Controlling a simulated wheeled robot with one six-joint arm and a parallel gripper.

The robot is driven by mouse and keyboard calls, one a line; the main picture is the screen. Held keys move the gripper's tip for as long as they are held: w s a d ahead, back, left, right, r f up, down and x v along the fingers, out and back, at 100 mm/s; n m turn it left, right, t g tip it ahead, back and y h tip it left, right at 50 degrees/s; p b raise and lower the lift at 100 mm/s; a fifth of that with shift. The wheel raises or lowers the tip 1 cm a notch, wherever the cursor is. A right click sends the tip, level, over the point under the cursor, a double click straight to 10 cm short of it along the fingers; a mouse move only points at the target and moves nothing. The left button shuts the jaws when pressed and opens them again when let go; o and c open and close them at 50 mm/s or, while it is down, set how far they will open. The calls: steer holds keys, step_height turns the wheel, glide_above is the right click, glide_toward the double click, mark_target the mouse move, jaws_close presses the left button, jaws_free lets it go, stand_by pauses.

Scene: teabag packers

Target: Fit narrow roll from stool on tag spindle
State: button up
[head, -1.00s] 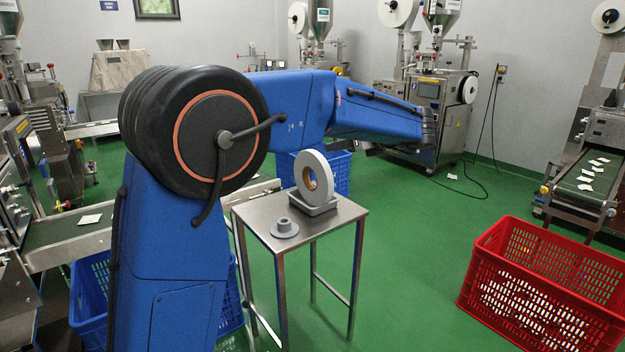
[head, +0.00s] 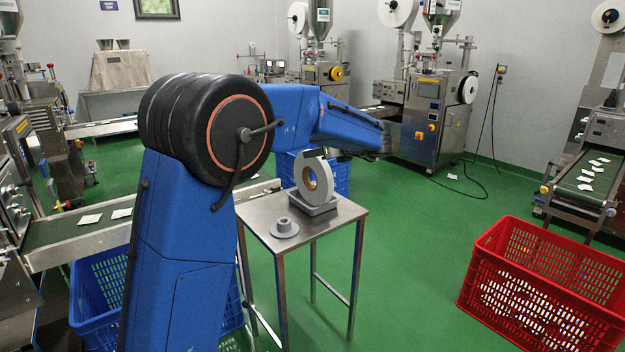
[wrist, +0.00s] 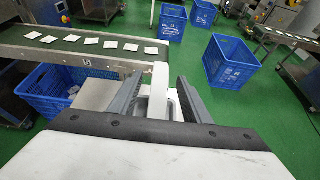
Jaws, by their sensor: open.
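The narrow roll (head: 324,177) is white with a brown core and stands upright in a grey holder (head: 313,208) on the steel stool (head: 345,212). My gripper (wrist: 160,79) is open, with one finger on each side of the roll's white rim (wrist: 160,92) in the wrist view. I cannot tell whether either finger touches it. In the head view my gripper is at the roll's top, partly covering it. A yellow and black hub (head: 337,73) shows on a packing machine at the back; I cannot tell whether it is the tag spindle.
A grey flanged hub (head: 285,227) lies on the stool's near left. Blue crates (head: 335,178) stand behind and left of the stool. A red crate (head: 540,275) is at right. Conveyors (head: 75,225) run at left. Green floor is open between stool and red crate.

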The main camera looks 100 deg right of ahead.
steer(key=x, duration=0.3)
steer(key=shift+w+d+f, duration=0.1)
steer(key=shift+d+f, duration=0.1)
steer(key=shift+f, duration=0.2)
jaws_close()
